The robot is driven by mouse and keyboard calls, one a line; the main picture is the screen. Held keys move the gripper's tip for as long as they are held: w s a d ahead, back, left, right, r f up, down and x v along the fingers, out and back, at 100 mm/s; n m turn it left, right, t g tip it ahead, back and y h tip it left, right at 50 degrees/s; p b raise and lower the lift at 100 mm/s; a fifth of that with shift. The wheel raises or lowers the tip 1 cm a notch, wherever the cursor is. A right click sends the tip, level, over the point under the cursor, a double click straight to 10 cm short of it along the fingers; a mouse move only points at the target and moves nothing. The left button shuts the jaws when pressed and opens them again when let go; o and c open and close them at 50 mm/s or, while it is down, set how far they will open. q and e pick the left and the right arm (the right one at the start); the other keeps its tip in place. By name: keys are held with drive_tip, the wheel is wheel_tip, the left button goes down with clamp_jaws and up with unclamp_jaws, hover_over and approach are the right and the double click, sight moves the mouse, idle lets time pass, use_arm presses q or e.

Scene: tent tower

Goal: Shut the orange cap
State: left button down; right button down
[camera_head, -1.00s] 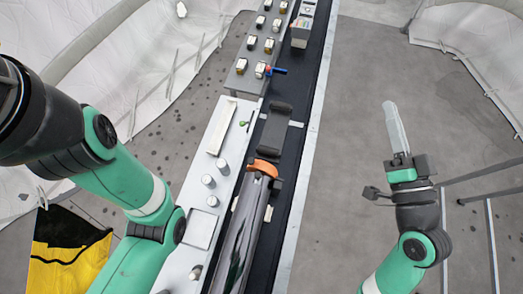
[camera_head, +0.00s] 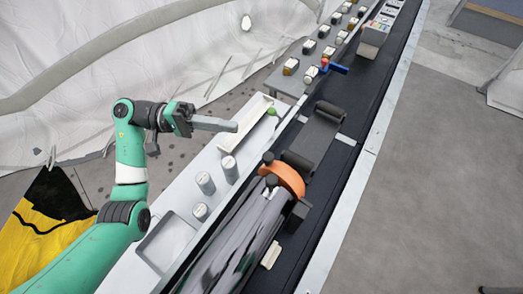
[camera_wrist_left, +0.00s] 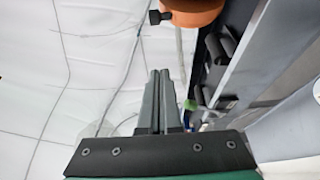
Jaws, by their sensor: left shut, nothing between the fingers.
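The orange cap (camera_head: 287,176) sits at the far end of a long shiny grey tube (camera_head: 235,240), with a dark knob beside its upper left edge. I cannot tell from the head view how far the cap stands open. The cap also shows in the left wrist view (camera_wrist_left: 195,13), at the top edge and partly cut off. My left gripper (camera_head: 235,127) is shut and empty, left of the cap and apart from it, with its fingers pointing right. In the left wrist view its two fingers (camera_wrist_left: 159,74) lie together. My right gripper is out of view.
A white bench (camera_head: 150,250) with a shallow tray (camera_head: 240,125) and several grey cylinders (camera_head: 206,184) lies between my left arm and the tube. A black roller block (camera_head: 318,135) stands just beyond the cap. Several small jars line the far shelf.

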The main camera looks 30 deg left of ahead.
use_arm(q)
drive_tip(key=x, duration=1)
drive_tip(key=shift+s+d+r, duration=0.1)
drive_tip(key=shift+s, duration=0.9)
drive_tip(key=shift+s+d, duration=0.15)
drive_tip(key=shift+s, duration=0.85)
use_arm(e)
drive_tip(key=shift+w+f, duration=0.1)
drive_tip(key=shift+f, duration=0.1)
